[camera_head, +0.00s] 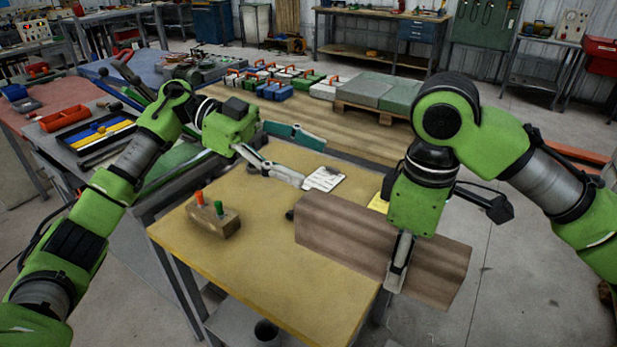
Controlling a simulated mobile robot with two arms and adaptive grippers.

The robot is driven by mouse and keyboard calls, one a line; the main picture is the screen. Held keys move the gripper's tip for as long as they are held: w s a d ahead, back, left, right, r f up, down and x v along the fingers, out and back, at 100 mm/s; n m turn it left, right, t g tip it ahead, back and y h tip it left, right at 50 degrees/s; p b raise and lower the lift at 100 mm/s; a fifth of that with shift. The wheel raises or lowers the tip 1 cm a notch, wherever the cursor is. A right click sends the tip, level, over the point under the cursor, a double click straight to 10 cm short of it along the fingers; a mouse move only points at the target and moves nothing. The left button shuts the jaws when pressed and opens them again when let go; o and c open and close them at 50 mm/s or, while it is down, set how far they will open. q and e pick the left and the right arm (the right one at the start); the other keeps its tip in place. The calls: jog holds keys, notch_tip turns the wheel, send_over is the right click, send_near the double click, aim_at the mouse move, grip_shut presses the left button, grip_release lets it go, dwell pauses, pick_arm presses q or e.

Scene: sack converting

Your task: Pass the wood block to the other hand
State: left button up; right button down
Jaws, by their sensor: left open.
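The wood block (340,232) is a long, dark brown piece with visible grain. It is tilted in the picture, and its right end sticks out past the table's right edge over the floor. My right gripper (398,268) comes down over the block right of its middle. One finger lies across the block's near face; the other is hidden behind it. My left gripper (313,162) is open and empty, its two fingers spread and pointing right, above the table's far side and up and left of the block. The two are apart.
The yellow-brown tabletop (245,265) is mostly bare. A small wooden holder (213,220) with a red and a green peg stands on its left. A white paper (324,179) lies at the back. Coloured boxes stand behind.

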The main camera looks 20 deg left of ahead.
aim_at(374, 222)
pick_arm(q)
jog(key=s+d+g, duration=0.1)
jog(key=s+d+m+g, duration=0.1)
jog(key=s, duration=0.1)
jog(key=s+d+f+g, duration=0.1)
jog(key=shift+s+y, duration=0.25)
jog(key=shift+y, duration=0.15)
pick_arm(e)
jog(key=shift+r, duration=0.1)
pick_arm(q)
jog(key=shift+s+d+f, duration=0.1)
jog(key=shift+s+d, duration=0.05)
jog(key=shift+d, duration=0.05)
jog(key=x, duration=1.1)
jog(key=shift+s+d, duration=0.1)
grip_shut()
pick_arm(e)
jog(key=c, duration=1.1)
grip_release()
jog(key=shift+r, duration=0.1)
